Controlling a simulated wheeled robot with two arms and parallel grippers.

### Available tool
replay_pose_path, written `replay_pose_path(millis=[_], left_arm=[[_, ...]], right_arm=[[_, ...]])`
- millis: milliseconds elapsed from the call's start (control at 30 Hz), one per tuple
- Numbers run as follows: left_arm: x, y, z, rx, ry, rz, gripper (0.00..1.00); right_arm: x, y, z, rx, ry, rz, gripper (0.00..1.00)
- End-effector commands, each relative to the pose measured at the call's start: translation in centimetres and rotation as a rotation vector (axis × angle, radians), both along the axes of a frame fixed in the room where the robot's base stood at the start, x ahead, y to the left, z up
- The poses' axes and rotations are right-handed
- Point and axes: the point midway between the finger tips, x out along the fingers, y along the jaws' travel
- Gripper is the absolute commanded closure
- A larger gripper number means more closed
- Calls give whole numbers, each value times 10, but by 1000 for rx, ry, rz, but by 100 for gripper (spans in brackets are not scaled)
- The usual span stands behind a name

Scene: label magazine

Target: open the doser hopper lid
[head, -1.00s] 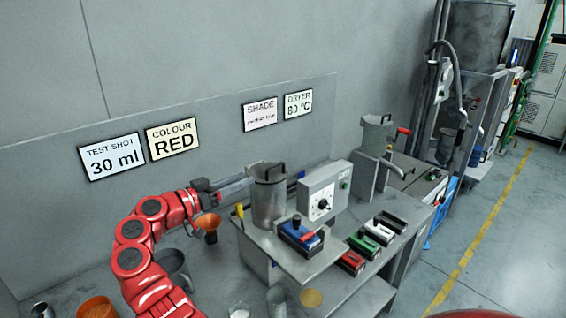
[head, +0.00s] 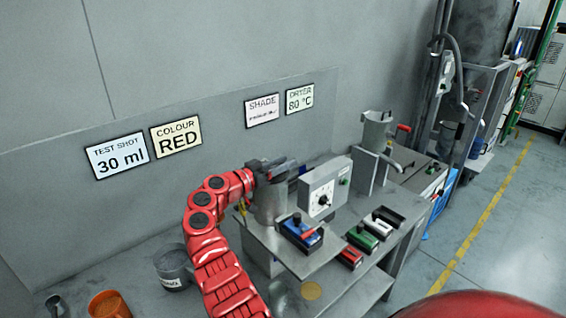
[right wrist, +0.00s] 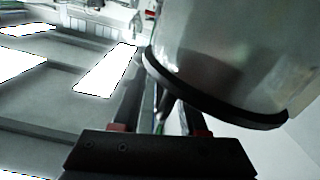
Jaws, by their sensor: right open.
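The doser hopper (head: 270,205) is a grey metal cylinder on the bench, upright beside a control box. My right gripper (head: 284,166) is at its top and covers most of the lid in the head view. In the right wrist view the hopper wall (right wrist: 225,50) fills the upper right, with the dark lid rim (right wrist: 215,107) against it, looking closed. The open right gripper (right wrist: 160,115) has its two fingers beside that rim. A dark bar, perhaps the lid handle, shows between the fingers; I cannot tell whether they touch it. My left gripper is out of view.
The control box (head: 326,188) with a dial stands close to the hopper's right. A blue block (head: 301,233) and several coloured blocks sit in front. A grey bucket (head: 172,268) and an orange container (head: 108,305) are at left.

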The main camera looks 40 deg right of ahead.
Motion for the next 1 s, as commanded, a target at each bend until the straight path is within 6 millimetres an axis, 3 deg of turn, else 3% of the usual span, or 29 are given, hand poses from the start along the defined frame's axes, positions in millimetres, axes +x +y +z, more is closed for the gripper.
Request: replay_pose_path(millis=[33, 267, 1000], left_arm=[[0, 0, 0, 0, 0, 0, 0], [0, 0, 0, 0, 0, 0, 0], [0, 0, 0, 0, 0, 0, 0]], right_arm=[[0, 0, 0, 0, 0, 0, 58], [0, 0, 0, 0, 0, 0, 99], [0, 0, 0, 0, 1, -1, 100]])
